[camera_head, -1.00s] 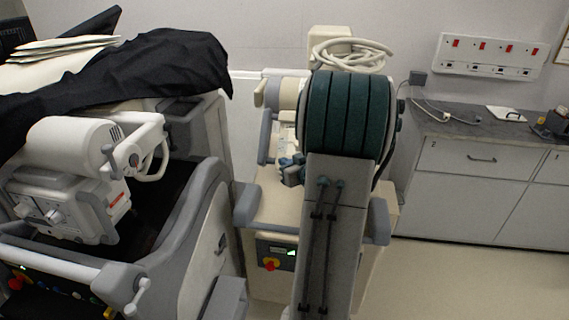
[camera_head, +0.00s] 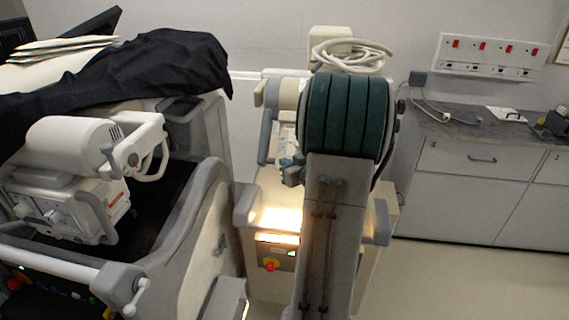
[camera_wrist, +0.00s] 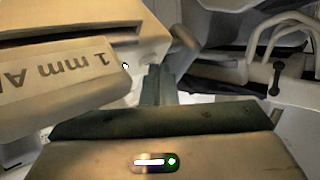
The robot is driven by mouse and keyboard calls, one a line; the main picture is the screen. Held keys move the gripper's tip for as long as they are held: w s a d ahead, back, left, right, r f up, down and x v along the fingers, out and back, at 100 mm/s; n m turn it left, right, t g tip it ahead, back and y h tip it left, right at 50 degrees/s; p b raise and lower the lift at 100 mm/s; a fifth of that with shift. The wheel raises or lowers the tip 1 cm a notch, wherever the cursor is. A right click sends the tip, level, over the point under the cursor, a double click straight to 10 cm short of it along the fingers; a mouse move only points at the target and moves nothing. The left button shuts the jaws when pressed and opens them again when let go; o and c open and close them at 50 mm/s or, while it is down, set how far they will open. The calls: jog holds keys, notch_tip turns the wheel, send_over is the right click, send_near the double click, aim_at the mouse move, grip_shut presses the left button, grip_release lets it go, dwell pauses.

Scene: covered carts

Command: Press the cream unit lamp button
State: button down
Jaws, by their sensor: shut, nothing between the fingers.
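The cream unit (camera_head: 257,285) stands in the middle of the head view, partly hidden behind my arm. A bright warm patch of light lies on its top, below its cream tube head (camera_head: 288,93). In the wrist view, a cream housing (camera_wrist: 75,75) marked "1 mm Al" fills the left. A small bright round spot, perhaps the lamp button (camera_wrist: 125,65), shows on its face. My gripper (camera_wrist: 157,72) is shut and empty, its fingertips close beside the housing, right of that spot. I cannot tell whether they touch it.
A red-and-yellow knob (camera_head: 270,264) is on the cream unit's front. A grey counter (camera_head: 460,125) with white cabinets stands at the right. Floor there is clear.

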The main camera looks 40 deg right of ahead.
jog(key=shift+s+a+r+p, duration=0.35)
jog(key=shift+s+a+r, duration=0.1)
jog(key=shift+r, duration=0.05)
dwell(0.3)
jog(key=shift+s+a+r+p, duration=0.6)
jog(key=shift+a+r, duration=0.15)
jog(key=shift+r, duration=0.1)
jog(key=shift+s+a+r+p, duration=0.6)
jog(key=shift+a+r, duration=0.1)
jog(key=shift+r, duration=0.15)
